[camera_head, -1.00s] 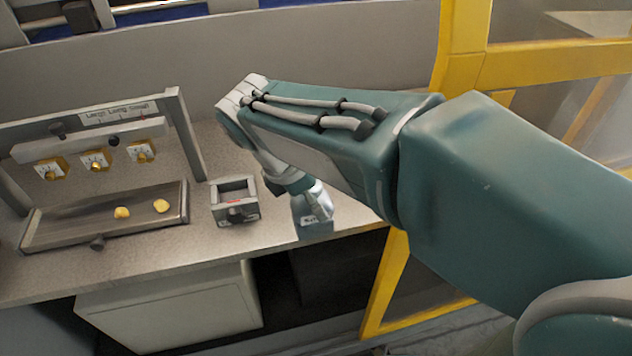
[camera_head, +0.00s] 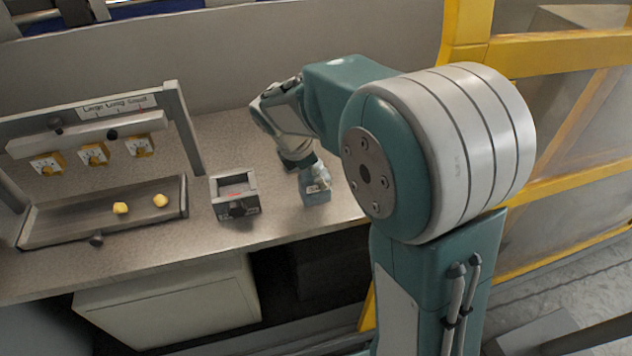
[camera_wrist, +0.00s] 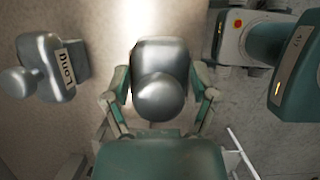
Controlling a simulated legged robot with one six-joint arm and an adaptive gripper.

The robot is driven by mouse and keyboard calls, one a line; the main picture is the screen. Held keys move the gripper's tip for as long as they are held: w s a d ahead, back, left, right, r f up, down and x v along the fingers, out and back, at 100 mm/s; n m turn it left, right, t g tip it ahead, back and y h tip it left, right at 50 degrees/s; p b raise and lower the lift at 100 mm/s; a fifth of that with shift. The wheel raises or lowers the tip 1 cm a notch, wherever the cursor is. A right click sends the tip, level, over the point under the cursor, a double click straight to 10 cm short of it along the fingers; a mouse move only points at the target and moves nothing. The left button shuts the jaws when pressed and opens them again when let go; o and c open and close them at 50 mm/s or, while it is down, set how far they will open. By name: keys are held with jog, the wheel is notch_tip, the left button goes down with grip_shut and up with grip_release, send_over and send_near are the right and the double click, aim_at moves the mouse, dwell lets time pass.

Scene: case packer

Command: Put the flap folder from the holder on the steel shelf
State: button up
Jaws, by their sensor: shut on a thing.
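My gripper (camera_head: 312,172) is over the right part of the grey counter. In the wrist view its two fingers (camera_wrist: 160,98) are closed on a shiny grey metal block with a round knob (camera_wrist: 160,55), which I take for the flap folder. In the head view a small blue-grey block with a pale label (camera_head: 316,197) shows below my gripper; whether it touches the counter I cannot tell. A grey open-topped box (camera_head: 236,182), perhaps the holder, stands just left of it. A shallow metal tray (camera_head: 60,226), possibly the steel shelf, lies further left.
Two yellow pieces (camera_head: 121,208) lie in the tray. Behind it stands a frame (camera_head: 185,130) labelled "Large Long Small", with several yellow dial plates. A metal block marked "Long" (camera_wrist: 62,68) shows at the wrist view's left. Yellow guard posts (camera_head: 467,40) rise at right.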

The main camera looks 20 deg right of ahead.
notch_tip(320, 180, down, 3)
jog(key=shift+w+d+r, duration=0.1)
jog(key=shift+d+f, duration=0.25)
jog(key=o, duration=1.1)
jog(key=shift+f, duration=0.1)
jog(key=shift+o, duration=0.5)
jog(key=shift+a, duration=0.2)
